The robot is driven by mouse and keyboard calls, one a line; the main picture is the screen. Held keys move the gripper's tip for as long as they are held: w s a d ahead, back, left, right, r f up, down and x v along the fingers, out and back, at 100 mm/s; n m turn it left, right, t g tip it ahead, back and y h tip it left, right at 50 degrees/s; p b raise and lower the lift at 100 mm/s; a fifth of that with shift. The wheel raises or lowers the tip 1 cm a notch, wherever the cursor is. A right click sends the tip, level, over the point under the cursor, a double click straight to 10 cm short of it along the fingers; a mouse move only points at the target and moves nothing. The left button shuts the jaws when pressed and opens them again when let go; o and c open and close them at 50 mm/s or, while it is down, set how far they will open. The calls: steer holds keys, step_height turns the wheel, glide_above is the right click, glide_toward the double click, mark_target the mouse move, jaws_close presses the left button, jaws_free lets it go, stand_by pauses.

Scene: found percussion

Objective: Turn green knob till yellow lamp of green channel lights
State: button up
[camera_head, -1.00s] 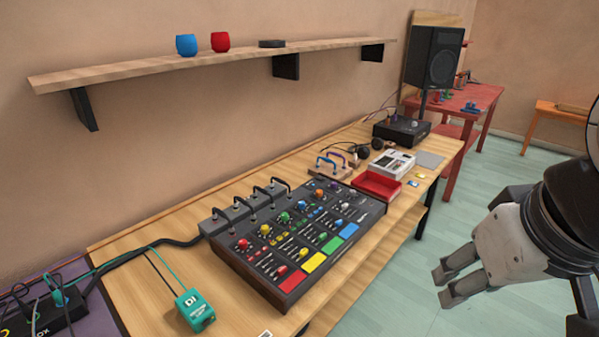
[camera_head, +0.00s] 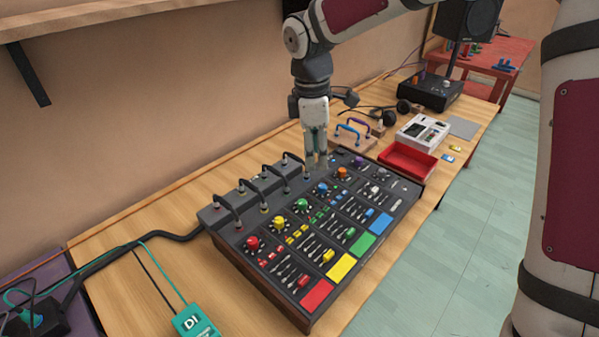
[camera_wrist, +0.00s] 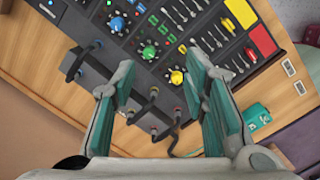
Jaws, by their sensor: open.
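The green knob (camera_head: 302,204) stands on the black mixer (camera_head: 216,238), in a row between the yellow knob (camera_head: 278,223) and the blue knob (camera_head: 323,188). In the wrist view the green knob (camera_wrist: 149,52) lies just beyond the fingertips, a little toward the left finger. My gripper (camera_head: 316,165) points down above the mixer's back part, apart from the knob. Its two fingers (camera_wrist: 159,60) are spread and empty. The green channel has a green pad (camera_head: 362,243) at its front end. I cannot make out whether its yellow lamp is lit.
Black cables (camera_head: 271,183) arch over the mixer's back edge, close to my gripper. The red knob (camera_head: 252,243) is further left. A red tray (camera_head: 407,161), a white device (camera_head: 422,132) and a teal DI box (camera_head: 194,322) are on the table. The shelf (camera_head: 60,20) is at upper left.

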steer(key=n, duration=0.2)
glide_above(302, 201)
step_height(302, 201, down, 4)
steer(key=shift+g+y, duration=0.3)
steer(key=shift+y, duration=0.1)
step_height(302, 201, down, 14)
steer(key=shift+s+r, duration=0.1)
jaws_close()
